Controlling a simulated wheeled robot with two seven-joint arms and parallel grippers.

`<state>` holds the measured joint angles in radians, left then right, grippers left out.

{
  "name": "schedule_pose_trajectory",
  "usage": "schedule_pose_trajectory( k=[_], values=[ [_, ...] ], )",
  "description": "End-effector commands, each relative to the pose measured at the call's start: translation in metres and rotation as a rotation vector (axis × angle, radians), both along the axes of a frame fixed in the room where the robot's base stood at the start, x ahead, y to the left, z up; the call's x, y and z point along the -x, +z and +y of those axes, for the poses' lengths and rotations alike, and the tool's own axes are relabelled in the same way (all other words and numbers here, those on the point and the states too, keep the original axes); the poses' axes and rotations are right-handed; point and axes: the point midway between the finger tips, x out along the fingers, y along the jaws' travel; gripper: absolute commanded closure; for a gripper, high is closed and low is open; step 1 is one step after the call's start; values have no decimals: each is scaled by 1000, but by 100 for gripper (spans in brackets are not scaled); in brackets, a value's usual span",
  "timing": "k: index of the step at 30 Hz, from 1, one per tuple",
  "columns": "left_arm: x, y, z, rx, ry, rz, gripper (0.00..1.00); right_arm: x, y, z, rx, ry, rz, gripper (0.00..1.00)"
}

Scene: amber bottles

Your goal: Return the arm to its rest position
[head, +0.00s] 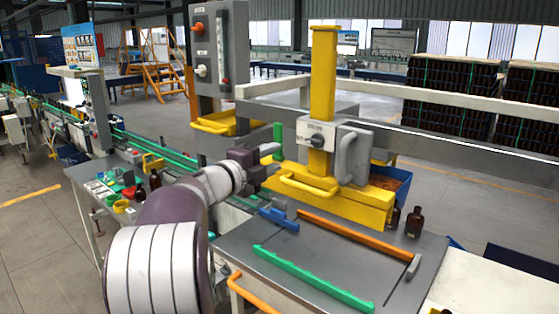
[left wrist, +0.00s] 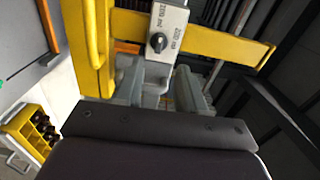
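My left arm, purple and white, reaches in from the bottom left of the head view. My left gripper (head: 272,158) is raised in front of the yellow press (head: 322,95), near a green handle (head: 278,136). In the left wrist view its two grey fingers (left wrist: 160,92) stand apart, and I see nothing held between them. The press's yellow frame and its label plate with a black knob (left wrist: 157,42) show beyond the fingers. My right arm and gripper are not in view.
A grey worktable (head: 320,245) carries a green bar (head: 312,280) and an orange bar (head: 345,234). An amber bottle (head: 414,222) stands at its back right. A side table (head: 95,175) with small cups and amber bottles stands left of my arm.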

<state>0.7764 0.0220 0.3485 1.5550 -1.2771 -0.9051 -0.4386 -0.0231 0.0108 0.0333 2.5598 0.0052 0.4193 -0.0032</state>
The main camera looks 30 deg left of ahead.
Motion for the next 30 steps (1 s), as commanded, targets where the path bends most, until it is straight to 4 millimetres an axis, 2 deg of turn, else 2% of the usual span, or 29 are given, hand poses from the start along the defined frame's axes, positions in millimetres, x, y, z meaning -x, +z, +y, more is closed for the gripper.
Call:
schedule_pose_trajectory(
  k=[7, 9, 11, 12, 13, 14, 15, 17, 18, 20, 21, 24, 25, 27, 30],
  values=[
    [0, 0, 1, 9, 3, 2, 61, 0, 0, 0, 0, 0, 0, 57],
    [-1, -4, 15, 61, 74, 19, 61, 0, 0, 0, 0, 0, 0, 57],
    [4, -23, 40, 195, 213, 50, 61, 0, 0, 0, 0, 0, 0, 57],
    [13, -45, 60, 328, 340, 80, 61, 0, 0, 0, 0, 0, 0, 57],
    [21, -68, 69, 450, 444, 115, 61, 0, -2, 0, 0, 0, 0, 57],
    [30, -99, 71, 583, 547, 161, 61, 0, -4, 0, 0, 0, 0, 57],
    [41, -139, 61, 742, 661, 232, 61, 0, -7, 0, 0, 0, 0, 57],
    [61, -193, 33, 934, 802, 350, 61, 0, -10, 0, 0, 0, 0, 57],
    [76, -224, 10, 1037, 885, 433, 61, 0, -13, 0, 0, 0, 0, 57],
    [100, -267, -30, 1159, 993, 566, 61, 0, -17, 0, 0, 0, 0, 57],
    [119, -291, -59, 1223, 1061, 658, 61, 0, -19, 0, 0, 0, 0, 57],
    [167, -336, -128, 1315, 1196, 880, 61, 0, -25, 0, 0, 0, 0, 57],
    [180, -345, -147, 1325, 1224, 940, 61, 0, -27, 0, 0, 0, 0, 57],
    [208, -362, -185, 1322, 1262, 1060, 61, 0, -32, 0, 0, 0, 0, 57],
    [229, -375, -225, 1259, 1220, 1168, 61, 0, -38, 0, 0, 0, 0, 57]
  ],
)
